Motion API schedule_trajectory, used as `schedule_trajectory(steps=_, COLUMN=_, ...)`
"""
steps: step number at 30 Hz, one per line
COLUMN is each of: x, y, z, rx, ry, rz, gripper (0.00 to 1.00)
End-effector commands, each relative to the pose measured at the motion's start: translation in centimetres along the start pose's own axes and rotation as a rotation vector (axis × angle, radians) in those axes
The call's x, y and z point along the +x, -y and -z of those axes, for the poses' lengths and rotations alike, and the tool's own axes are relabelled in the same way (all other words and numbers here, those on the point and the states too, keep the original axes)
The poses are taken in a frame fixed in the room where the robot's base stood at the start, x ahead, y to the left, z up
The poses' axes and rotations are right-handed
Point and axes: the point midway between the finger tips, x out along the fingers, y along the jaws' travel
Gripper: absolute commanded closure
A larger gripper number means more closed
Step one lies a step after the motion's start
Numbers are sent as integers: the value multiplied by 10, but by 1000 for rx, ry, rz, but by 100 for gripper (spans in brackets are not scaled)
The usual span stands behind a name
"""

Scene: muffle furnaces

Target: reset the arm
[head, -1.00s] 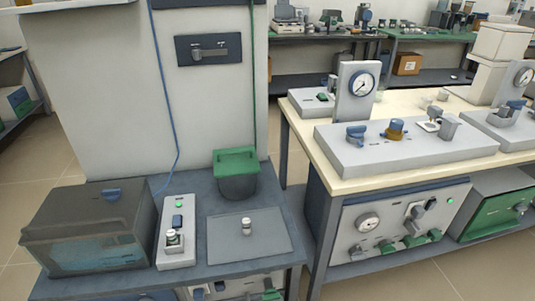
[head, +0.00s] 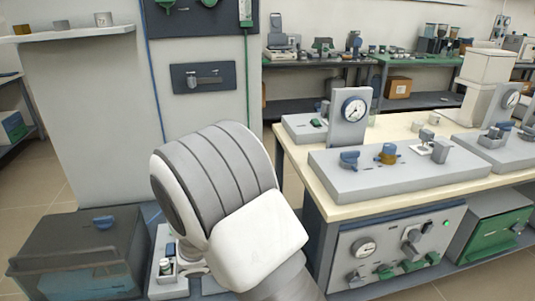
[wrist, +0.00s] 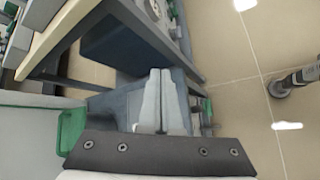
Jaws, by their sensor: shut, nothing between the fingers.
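My arm (head: 225,195) rises, grey and white, in the middle of the head view, in front of the near dark bench. My gripper's fingers show in the wrist view (wrist: 161,85), pale grey, closed together and empty. They point over the dark bench surface and toward the gap by the cream-topped table. In the head view the fingers are not visible.
A dark oven-like box (head: 80,255) stands left of my arm, with a small white device (head: 168,282) between. The cream-topped table (head: 300,155) with gauge and valves stands to the right. A green object (wrist: 72,130) lies close left of my gripper.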

Motion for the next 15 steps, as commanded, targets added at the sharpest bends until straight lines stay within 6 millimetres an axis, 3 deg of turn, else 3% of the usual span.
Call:
schedule_trajectory(steps=1, x=-3, y=-7, z=-19, rx=65, ry=-3, rz=43, gripper=100)
schedule_trajectory(steps=6, x=-13, y=-18, z=-76, rx=262, ry=-16, rz=185, gripper=100)
schedule_trajectory(steps=15, x=-38, y=-17, z=-165, rx=605, ry=-74, rz=401, gripper=100)
